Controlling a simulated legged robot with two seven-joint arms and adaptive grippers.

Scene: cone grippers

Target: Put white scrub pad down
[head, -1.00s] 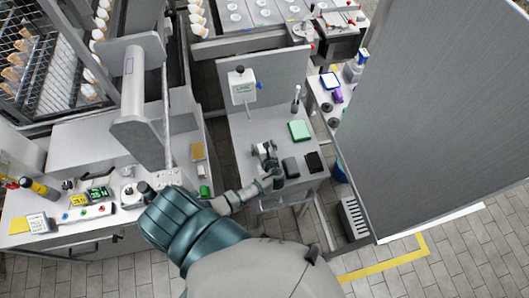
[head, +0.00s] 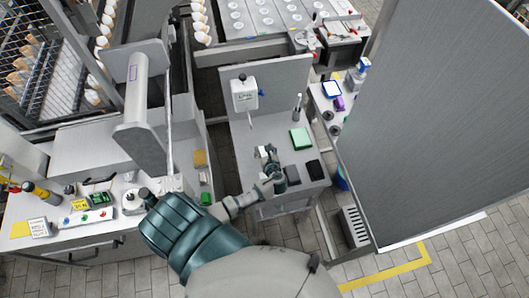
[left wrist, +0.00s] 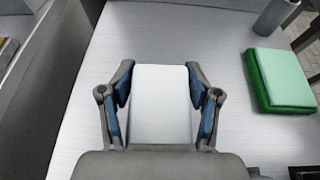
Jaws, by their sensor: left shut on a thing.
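The white scrub pad (left wrist: 162,105) is a pale flat block between the blue-padded fingers of my left gripper (left wrist: 162,88) in the left wrist view. The gripper is shut on its two sides. In the head view my left gripper (head: 268,153) is over the front left part of the small grey table (head: 246,150), and the pad (head: 262,150) shows only as a small white patch. I cannot tell whether the pad touches the tabletop. My right gripper is not in view.
A green pad (head: 300,138) lies right of my gripper; it also shows in the left wrist view (left wrist: 280,80). Two dark pads (head: 291,174) (head: 315,169) lie at the table's front right. A grey cup-like holder (left wrist: 277,16) stands behind the green pad. Tabletop behind my gripper is clear.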

